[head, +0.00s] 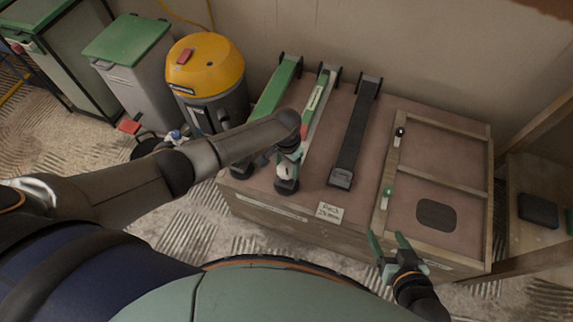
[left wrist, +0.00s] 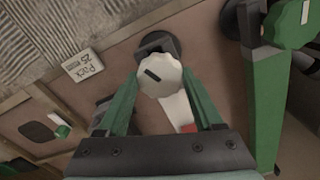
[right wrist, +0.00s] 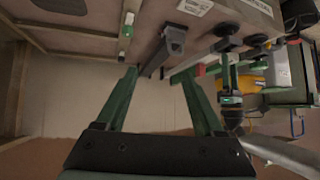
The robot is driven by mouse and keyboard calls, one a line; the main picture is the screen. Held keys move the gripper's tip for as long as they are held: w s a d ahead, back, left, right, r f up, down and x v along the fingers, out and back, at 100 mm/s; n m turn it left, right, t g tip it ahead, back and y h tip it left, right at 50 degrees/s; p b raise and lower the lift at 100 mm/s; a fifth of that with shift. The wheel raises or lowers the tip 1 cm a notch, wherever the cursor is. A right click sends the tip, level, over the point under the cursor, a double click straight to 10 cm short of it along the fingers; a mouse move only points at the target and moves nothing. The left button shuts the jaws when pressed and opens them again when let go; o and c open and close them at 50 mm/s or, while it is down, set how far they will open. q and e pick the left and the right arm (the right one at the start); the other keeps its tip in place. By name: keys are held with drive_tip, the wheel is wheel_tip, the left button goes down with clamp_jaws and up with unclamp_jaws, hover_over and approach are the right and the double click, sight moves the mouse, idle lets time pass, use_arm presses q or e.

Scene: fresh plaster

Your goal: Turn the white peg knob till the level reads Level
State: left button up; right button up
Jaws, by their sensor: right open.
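The white knob (head: 283,172) sits at the near end of the middle bar (head: 318,95), which has a pale strip with green and red parts. In the left wrist view the knob (left wrist: 160,80) is round, with a dark slot mark on its face. My left gripper (head: 287,157) is over the knob, its fingers apart on either side of it; I cannot tell whether they touch it. My arm hides part of the bar. No level reading is legible. My right gripper (head: 388,238) is open and empty by the near right edge of the crate.
A green bar (head: 279,85) lies left of the middle bar and a black bar (head: 356,125) right. A framed panel (head: 440,180) is at the right of the wooden crate top (head: 260,203). A yellow vacuum (head: 205,65) and a green-lidded bin (head: 128,45) stand left.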

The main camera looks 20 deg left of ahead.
use_arm(q)
drive_tip(key=o, duration=0.4)
drive_tip(key=shift+o, duration=0.2)
drive_tip(key=shift+r, duration=0.35)
wheel_tip(320, 180, up, 6)
drive_tip(key=p, duration=0.3)
drive_tip(key=shift+r+p, duration=0.25)
drive_tip(key=shift+p, duration=0.1)
drive_tip(key=shift+r+p, duration=0.85)
drive_tip(key=shift+r, duration=1.8)
use_arm(e)
drive_tip(key=shift+s+a+r+g, duration=0.15)
drive_tip(key=shift+a+r, duration=0.15)
drive_tip(key=shift+r, duration=0.5)
drive_tip(key=shift+s+a+r+g, duration=0.15)
drive_tip(key=shift+a+r, duration=0.1)
drive_tip(key=shift+r, duration=0.5)
drive_tip(key=shift+w, duration=0.1)
